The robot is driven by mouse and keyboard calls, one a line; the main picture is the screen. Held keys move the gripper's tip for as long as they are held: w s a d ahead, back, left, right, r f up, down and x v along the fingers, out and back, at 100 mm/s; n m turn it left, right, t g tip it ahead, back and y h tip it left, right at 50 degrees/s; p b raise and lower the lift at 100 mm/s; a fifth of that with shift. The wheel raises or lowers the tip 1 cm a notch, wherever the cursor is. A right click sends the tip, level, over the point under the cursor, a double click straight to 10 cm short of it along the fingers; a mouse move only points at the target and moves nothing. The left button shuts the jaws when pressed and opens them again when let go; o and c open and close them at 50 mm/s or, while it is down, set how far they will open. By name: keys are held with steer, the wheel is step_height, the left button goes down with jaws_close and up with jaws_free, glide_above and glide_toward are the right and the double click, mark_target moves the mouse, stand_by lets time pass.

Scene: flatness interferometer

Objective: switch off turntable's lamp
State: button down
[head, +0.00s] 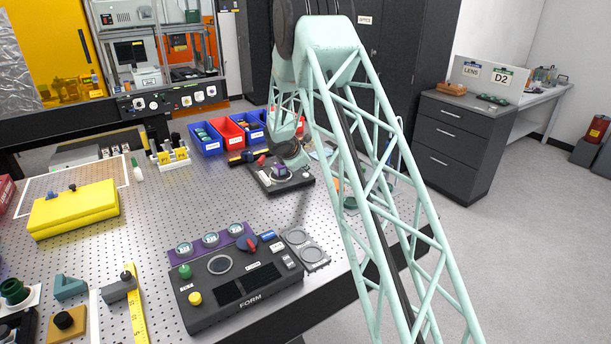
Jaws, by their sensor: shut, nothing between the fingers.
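A low black unit (266,187) with a small purple block (281,170) on top stands near the middle back of the perforated table. It may be the turntable; I cannot read its labels or make out a lamp or its switch. My gripper (296,160) hangs over the back of this unit at the end of my pale green lattice arm. It looks shut and empty. Its fingertips are small and partly hidden, and I cannot tell whether they touch the unit. A black FORM console (250,304) with green, yellow and red-and-blue controls stands nearer.
Blue and red bins (231,134) stand behind the unit. A yellow case (75,209) lies at left, and a yellow ruler (136,312) at front left. Bare perforated table (190,205) lies between. A dark drawer cabinet (451,142) stands right, beyond open floor.

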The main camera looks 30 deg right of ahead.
mark_target(306, 175)
steer(key=shift+f+b, duration=0.85)
steer(key=shift+b, duration=0.45)
stand_by(1.4)
steer(key=shift+r, duration=0.2)
steer(key=shift+r+p, duration=0.3)
steer(key=shift+r, duration=0.35)
steer(key=shift+r, duration=0.15)
step_height(306, 175, up, 6)
steer(key=p, duration=0.3)
stand_by(0.8)
